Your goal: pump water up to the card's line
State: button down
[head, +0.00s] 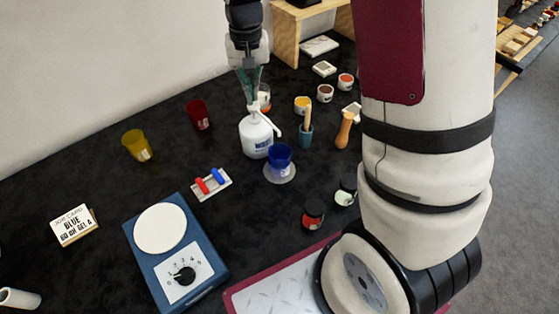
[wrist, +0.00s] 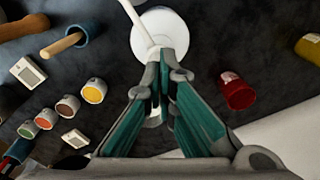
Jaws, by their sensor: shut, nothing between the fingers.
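The white pump bottle (head: 254,141), labelled as water, stands upright on the dark table, its spout pointing down right toward the blue cup (head: 280,155). The blue cup stands on a pale round disc (head: 279,175); its water level cannot be made out. The job card (head: 72,225) at the left reads "BLUE" with a smaller line that is hard to read. My gripper (head: 252,98) is shut and empty, pointing down over the pump head. In the wrist view its fingertips (wrist: 164,62) overlap the white bottle (wrist: 172,27); whether they touch the pump is unclear.
A red cup (head: 198,115) and a yellow cup (head: 137,146) stand to the left. Several small jars and a tool holder (head: 305,137) crowd the right of the bottle.

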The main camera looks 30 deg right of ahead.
jog(key=shift+f+b, duration=0.4)
jog(key=shift+f, duration=1.15)
jog(key=shift+r+p, duration=0.75)
jog(key=shift+r, duration=0.95)
jog(key=shift+r+p, duration=1.05)
jog(key=shift+r, duration=1.95)
